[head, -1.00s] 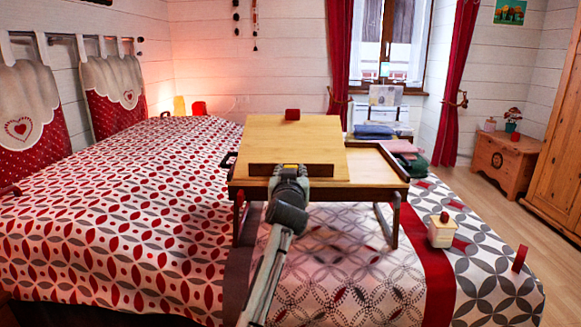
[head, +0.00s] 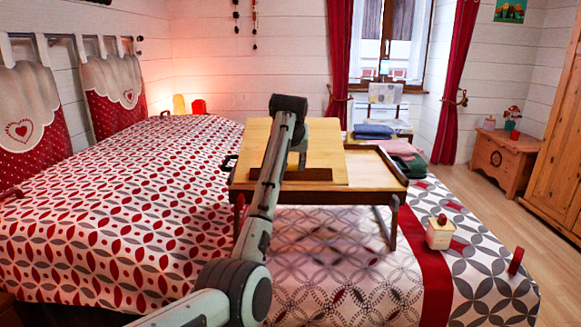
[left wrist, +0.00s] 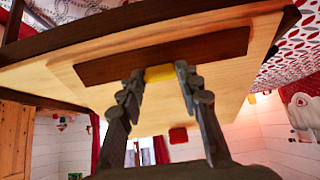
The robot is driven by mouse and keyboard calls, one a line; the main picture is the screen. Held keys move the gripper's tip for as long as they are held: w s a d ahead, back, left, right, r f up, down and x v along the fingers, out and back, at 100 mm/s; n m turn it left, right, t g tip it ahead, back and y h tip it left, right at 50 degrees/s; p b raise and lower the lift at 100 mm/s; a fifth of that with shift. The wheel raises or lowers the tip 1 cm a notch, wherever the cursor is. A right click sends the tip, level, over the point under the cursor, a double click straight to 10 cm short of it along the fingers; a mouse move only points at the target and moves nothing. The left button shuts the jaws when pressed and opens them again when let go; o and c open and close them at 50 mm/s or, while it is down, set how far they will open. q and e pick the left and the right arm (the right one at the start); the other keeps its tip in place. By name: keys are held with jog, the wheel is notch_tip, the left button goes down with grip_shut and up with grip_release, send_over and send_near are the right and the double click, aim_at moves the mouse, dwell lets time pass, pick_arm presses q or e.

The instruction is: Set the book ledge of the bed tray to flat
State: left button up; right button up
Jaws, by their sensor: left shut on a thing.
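The wooden bed tray (head: 378,168) stands on its legs on the bed. Its book ledge (head: 325,150) is a pale board on the left part of the tray, tilted, with its far edge well above the tray's back rim. A dark strip (head: 318,175) runs along the ledge's near edge. In the left wrist view, the strip (left wrist: 165,55) carries a small yellow tab (left wrist: 160,73). My left gripper (head: 298,162) is over the near part of the ledge, partly hidden by my arm. In the left wrist view, its fingers (left wrist: 160,92) are shut on the yellow tab from both sides.
A cream jar with a red top (head: 440,234) and a red block (head: 516,261) stand on the bed right of the tray. Folded clothes (head: 374,131) lie behind the tray. The bed left of the tray is clear.

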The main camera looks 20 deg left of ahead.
pick_arm(q)
jog(key=shift+w+a+g+h, duration=0.15)
jog(key=shift+w+g, duration=0.15)
jog(key=shift+g, duration=0.3)
jog(key=shift+w+g+h, duration=0.15)
jog(key=shift+w+g, duration=0.15)
jog(key=shift+g, duration=0.3)
jog(key=shift+f, duration=0.15)
jog(key=o, duration=1.2)
jog(key=shift+c, duration=0.2)
jog(key=shift+r, duration=0.25)
jog(key=v, duration=1.1)
jog(key=shift+r, duration=0.35)
